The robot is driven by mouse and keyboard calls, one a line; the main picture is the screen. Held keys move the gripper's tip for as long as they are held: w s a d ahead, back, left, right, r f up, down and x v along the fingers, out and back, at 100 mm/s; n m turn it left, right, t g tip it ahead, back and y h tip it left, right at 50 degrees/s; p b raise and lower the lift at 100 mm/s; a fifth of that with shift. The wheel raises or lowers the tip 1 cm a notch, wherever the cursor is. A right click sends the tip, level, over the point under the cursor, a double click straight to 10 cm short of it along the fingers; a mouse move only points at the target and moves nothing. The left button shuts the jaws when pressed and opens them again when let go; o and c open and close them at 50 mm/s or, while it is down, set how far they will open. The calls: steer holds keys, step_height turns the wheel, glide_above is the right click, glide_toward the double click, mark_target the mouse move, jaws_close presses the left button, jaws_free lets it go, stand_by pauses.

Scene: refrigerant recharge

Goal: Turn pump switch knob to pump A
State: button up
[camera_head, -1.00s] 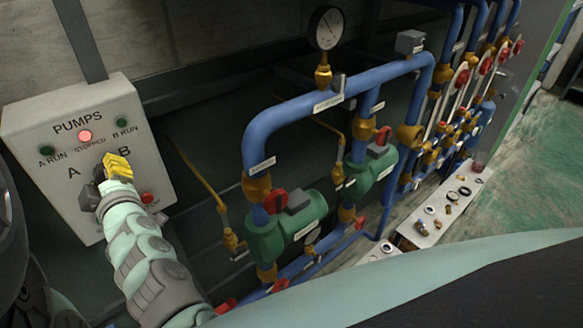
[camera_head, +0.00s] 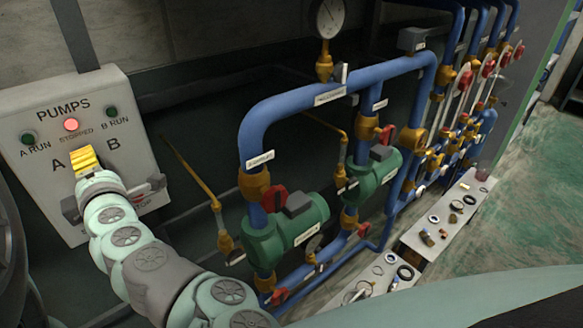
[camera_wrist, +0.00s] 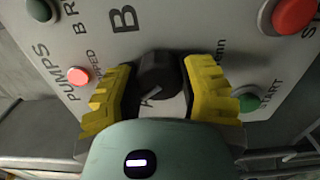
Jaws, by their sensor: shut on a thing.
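The grey PUMPS panel (camera_head: 40,115) stands at the left of the head view, with A and B lettered on it. My gripper (camera_head: 86,160) is at the panel, its yellow fingers between the A and the B. In the wrist view the black switch knob (camera_wrist: 158,76) sits between the two yellow fingers of my gripper (camera_wrist: 160,82), which are shut on it. The knob is hidden in the head view. Which letter its pointer faces is not clear. The STOPPED light (camera_head: 71,124) is lit red; the A RUN light (camera_head: 28,138) and B RUN light (camera_head: 112,112) are dark.
A green START button (camera_wrist: 249,101) and a red button (camera_wrist: 293,14) are near the fingers in the wrist view. Blue pipes (camera_head: 330,88) with green pumps (camera_head: 290,228) stand right of the panel. A bench (camera_head: 425,235) with small parts lies farther right.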

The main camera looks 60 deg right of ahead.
steer(key=shift+a+f+n, duration=0.1)
steer(key=shift+n, duration=0.6)
steer(key=o, duration=1.2)
steer(key=shift+o, duration=0.2)
